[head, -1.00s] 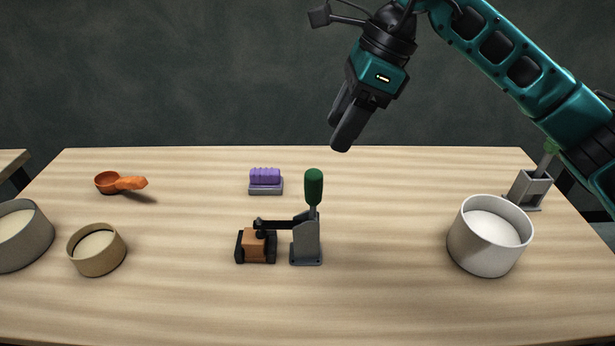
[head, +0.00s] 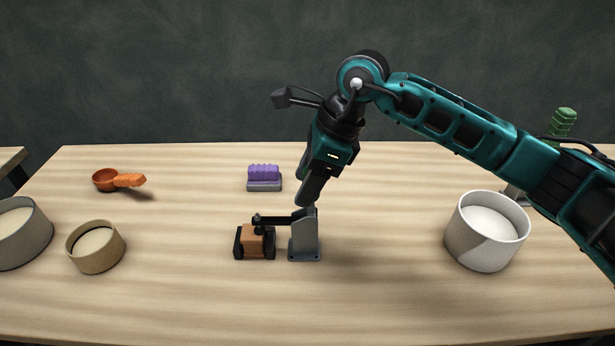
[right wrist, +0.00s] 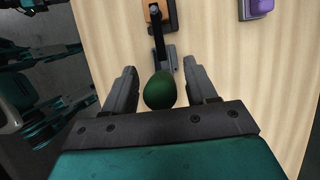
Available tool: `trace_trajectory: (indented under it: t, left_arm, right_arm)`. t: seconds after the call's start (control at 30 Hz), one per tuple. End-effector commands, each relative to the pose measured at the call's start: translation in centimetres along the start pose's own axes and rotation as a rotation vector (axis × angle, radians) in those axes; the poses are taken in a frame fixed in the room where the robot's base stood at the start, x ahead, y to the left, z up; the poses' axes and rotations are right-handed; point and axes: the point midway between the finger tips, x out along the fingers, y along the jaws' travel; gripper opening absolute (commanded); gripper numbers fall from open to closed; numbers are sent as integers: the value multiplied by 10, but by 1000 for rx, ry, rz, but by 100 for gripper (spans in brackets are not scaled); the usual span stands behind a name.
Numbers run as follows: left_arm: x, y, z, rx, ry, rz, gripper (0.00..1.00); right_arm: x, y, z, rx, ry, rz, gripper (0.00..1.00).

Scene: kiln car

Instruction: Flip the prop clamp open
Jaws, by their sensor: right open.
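The prop clamp has a grey upright body (head: 304,240) standing on the table. Its black arm (head: 277,220) lies level to the left, its tip over a brown block (head: 256,243) set between black end pieces. My right gripper (head: 310,198) is over the clamp, pointing down, and hides its green handle in the head view. In the right wrist view the rounded green handle end (right wrist: 160,91) sits between the two spread fingers (right wrist: 160,68), with gaps on both sides. The gripper is open. My left gripper is in neither view.
A purple ridged piece on a grey base (head: 264,178) lies behind the clamp. A white pot (head: 487,238) and another green handle (head: 562,123) are at right, the latter partly behind my arm. An orange scoop (head: 120,180) and a tan bowl (head: 95,250) are at left.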

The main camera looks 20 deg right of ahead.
Motion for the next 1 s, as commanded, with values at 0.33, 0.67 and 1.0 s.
trace_trajectory:
  t: [0.33, 0.67, 1.0]
  left_arm:
    - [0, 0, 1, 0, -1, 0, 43]
    - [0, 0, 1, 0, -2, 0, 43]
    - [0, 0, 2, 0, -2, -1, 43]
  right_arm:
    - [0, 0, 0, 0, 0, 1, 32]
    - [0, 0, 0, 0, 0, 1, 0]
    - [0, 0, 0, 0, -4, 0, 0]
